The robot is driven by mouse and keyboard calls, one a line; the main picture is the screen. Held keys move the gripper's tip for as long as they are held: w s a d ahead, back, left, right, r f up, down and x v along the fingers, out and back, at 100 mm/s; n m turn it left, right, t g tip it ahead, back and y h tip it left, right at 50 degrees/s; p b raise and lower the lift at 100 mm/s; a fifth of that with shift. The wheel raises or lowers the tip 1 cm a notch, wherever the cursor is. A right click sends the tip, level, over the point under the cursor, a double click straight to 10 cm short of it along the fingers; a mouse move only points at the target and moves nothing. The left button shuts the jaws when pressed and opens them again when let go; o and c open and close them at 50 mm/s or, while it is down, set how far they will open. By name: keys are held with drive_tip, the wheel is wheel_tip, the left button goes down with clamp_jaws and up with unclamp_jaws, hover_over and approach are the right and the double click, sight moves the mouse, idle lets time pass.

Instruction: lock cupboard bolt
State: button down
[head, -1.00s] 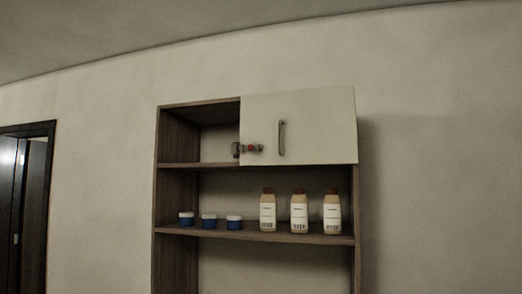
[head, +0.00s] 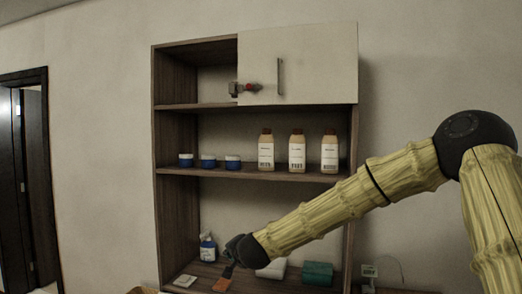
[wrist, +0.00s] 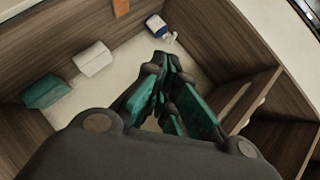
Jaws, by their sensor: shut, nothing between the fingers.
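My gripper (head: 229,270) is low in front of the bottom shelf, far below the bolt. In the wrist view my gripper (wrist: 168,62) has its dark and teal fingers shut and empty. The bolt does not show in the wrist view.
Tan bottles (head: 298,152) and blue jars (head: 208,161) stand on the middle shelf (head: 200,171). Below are a white-and-blue bottle (head: 208,248), a teal block (head: 317,272), a white block (head: 271,270) and an orange item (head: 222,285). The compartment left of the door is open and empty.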

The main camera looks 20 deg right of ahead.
drive_tip(key=w+d+r+m+t, duration=0.1)
drive_tip(key=d+r+m+t, duration=0.1)
drive_tip(key=r, duration=1.1)
drive_tip(key=d+r+m+t, duration=0.1)
drive_tip(key=d+r+m, duration=0.1)
drive_tip(key=r, duration=1.1)
drive_tip(key=m+t, duration=0.3)
approach(251, 88)
drive_tip(key=shift+h, duration=0.3)
drive_tip(key=s+d, duration=0.2)
drive_tip(key=s, duration=0.1)
drive_tip(key=shift+s+d+f, duration=0.1)
drive_tip(key=shift+s+f, duration=0.05)
drive_tip(key=shift+s, duration=0.05)
drive_tip(key=shift+w+r+p, duration=0.2)
drive_tip(key=shift+w+p, duration=0.4)
drive_tip(key=shift+w, duration=1.05)
drive_tip(key=shift+w+r+p, duration=0.15)
drive_tip(key=shift+w+p, duration=0.4)
drive_tip(key=shift+w, duration=1.1)
drive_tip(key=shift+w+r+p, duration=0.2)
drive_tip(key=shift+w+p, duration=0.4)
drive_tip(key=shift+w, duration=1.05)
drive_tip(key=shift+a, duration=0.3)
drive_tip(key=shift+w+a, duration=0.5)
drive_tip(key=shift+a, duration=0.15)
drive_tip(key=shift+w+a, duration=0.45)
drive_tip(key=shift+a, duration=0.2)
drive_tip(key=shift+d, duration=0.2)
